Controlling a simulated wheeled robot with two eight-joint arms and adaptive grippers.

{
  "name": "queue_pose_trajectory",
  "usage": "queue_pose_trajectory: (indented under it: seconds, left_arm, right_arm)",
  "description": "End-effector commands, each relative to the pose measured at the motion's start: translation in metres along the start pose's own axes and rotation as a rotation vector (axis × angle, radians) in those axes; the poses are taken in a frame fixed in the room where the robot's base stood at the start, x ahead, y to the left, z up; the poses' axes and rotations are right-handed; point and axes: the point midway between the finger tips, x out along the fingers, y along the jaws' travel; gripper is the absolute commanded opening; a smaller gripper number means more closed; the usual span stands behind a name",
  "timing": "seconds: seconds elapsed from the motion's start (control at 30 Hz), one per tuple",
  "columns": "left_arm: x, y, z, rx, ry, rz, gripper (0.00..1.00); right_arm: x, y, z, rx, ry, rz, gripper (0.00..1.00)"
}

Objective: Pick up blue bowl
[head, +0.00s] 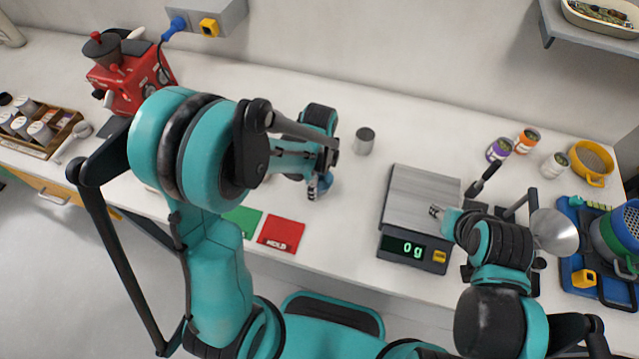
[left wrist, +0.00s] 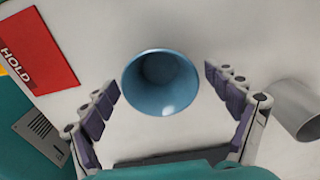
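The blue bowl (left wrist: 160,82) stands upright in the left wrist view, its open mouth toward the camera. In the head view only a small part of the blue bowl (head: 324,184) shows, mostly hidden by my left gripper (head: 314,184). In the left wrist view my left gripper (left wrist: 163,86) is open, one finger on each side of the bowl. Gaps show between both fingers and the bowl's rim. My right gripper (head: 438,212) is over the scale's right side; its fingers are too small and overlapped to read.
A grey metal cup (head: 364,141) stands close to the right of the bowl. A silver scale (head: 420,192) reading 0g is farther right. A red HOLD card (head: 281,234) and a green card (head: 243,221) lie near the front edge. The counter behind the cup is clear.

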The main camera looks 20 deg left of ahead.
Motion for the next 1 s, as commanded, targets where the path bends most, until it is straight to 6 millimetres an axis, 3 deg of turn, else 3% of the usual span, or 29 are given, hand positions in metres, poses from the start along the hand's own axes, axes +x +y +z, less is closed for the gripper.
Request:
queue_pose_trajectory:
  seconds: [0.03,0.2,0.23,0.67,0.7,0.93,1.0]
  left_arm:
    - [0.0,0.0,0.0,0.0,0.0,0.0,0.78]
    - [0.0,0.0,0.0,0.0,0.0,0.0,0.33]
    - [0.0,0.0,0.0,0.0,0.0,0.0,0.3]
    - [-0.003,0.001,0.0,0.0,0.001,0.001,0.29]
    - [-0.006,0.001,0.0,0.0,0.001,0.001,0.24]
    - [-0.043,0.001,0.0,0.0,0.0,0.0,0.24]
    - [-0.052,0.012,-0.009,0.004,0.0,0.001,0.24]
  right_arm:
    - [0.0,0.0,0.0,0.0,0.0,0.0,0.4]
    - [0.0,0.0,0.0,0.0,0.0,0.0,0.4]
    - [0.0,0.0,0.0,0.0,0.0,0.0,0.4]
    - [-0.001,0.0,-0.001,0.0,0.0,0.0,0.4]
    - [-0.002,0.0,-0.002,0.0,0.0,0.0,0.4]
    - [-0.013,0.0,-0.01,0.0,0.0,0.0,0.4]
    - [-0.016,0.0,-0.012,0.0,0.0,0.0,0.4]
